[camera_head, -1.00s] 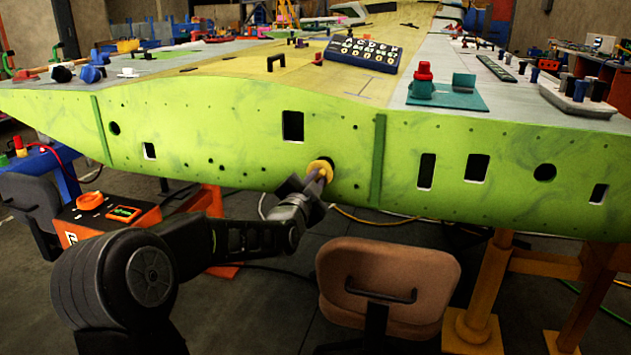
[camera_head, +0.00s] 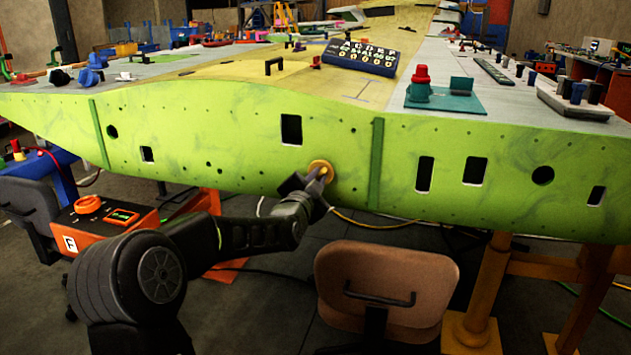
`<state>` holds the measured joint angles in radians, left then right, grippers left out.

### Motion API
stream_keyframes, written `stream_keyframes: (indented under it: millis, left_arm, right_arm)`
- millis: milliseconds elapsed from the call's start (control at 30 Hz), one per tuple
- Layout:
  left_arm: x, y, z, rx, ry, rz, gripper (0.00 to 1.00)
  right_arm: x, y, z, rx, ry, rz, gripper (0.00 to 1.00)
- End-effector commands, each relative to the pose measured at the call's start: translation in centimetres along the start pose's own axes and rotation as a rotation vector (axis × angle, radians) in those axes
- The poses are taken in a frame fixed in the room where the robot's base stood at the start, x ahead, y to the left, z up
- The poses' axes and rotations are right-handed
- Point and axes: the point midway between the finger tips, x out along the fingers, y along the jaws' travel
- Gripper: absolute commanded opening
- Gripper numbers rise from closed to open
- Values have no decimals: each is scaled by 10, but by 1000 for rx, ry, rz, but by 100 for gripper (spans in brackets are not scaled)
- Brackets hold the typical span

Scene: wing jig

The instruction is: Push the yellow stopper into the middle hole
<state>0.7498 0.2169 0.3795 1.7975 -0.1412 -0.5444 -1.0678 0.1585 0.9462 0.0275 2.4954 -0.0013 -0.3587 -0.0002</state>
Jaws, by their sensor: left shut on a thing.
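The yellow stopper (camera_head: 320,168) sits against the green wing panel (camera_head: 235,120), low and near the middle, below a square opening. My left gripper (camera_head: 318,180) is at the stopper, shut on it, with its arm coming from the lower left. The stopper covers the hole behind it, so I cannot tell how deep it sits. Other round holes show in the panel, one at the left (camera_head: 112,132) and one at the right (camera_head: 543,175). My right gripper is not in view.
A brown chair (camera_head: 385,280) stands in front of the panel, right of my left forearm. An orange box (camera_head: 105,222) is at the left. Yellow supports (camera_head: 490,285) stand at the lower right. Tools and a dark lettered board (camera_head: 361,57) lie on the wing's top.

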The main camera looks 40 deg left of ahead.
Motion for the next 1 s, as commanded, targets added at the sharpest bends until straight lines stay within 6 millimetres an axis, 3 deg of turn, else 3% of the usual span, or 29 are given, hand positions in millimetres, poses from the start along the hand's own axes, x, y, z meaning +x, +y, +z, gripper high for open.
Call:
stream_keyframes:
  millis: [800,833,1000]
  left_arm:
    - [18,0,0,0,0,0,0]
    - [18,0,0,0,0,0,14]
    - [18,0,0,0,0,0,28]
  right_arm:
    - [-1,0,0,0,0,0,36]
    - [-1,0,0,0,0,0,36]
    - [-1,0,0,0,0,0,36]
